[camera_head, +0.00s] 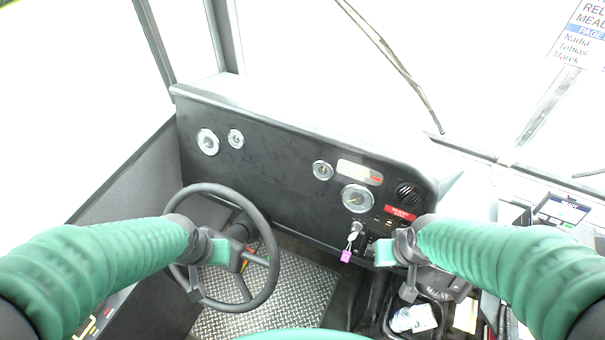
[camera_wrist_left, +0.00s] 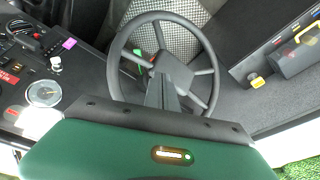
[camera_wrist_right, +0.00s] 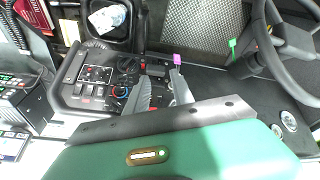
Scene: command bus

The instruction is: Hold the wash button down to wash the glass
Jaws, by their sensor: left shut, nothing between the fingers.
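The windscreen glass (camera_head: 290,50) shows at the top of the head view, with a wiper (camera_head: 395,65) across it. A panel of black switches and a ringed knob (camera_wrist_right: 95,82) shows in the right wrist view. I cannot tell which control is the wash button. My right gripper (camera_wrist_right: 158,76) has its two fingers apart and empty beside this panel. A purple tag (camera_wrist_right: 177,60) shows just past its fingertips. My left gripper (camera_wrist_left: 161,78) is shut and empty in front of the steering wheel (camera_wrist_left: 208,62). The fingertips are hard to make out in the head view.
The dashboard (camera_head: 280,150) carries round gauges (camera_head: 356,198) and a red label (camera_head: 400,213). A key with a purple tag (camera_head: 346,256) hangs below. A small screen (camera_head: 563,210) stands at the right. The patterned floor (camera_head: 300,290) lies behind the wheel.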

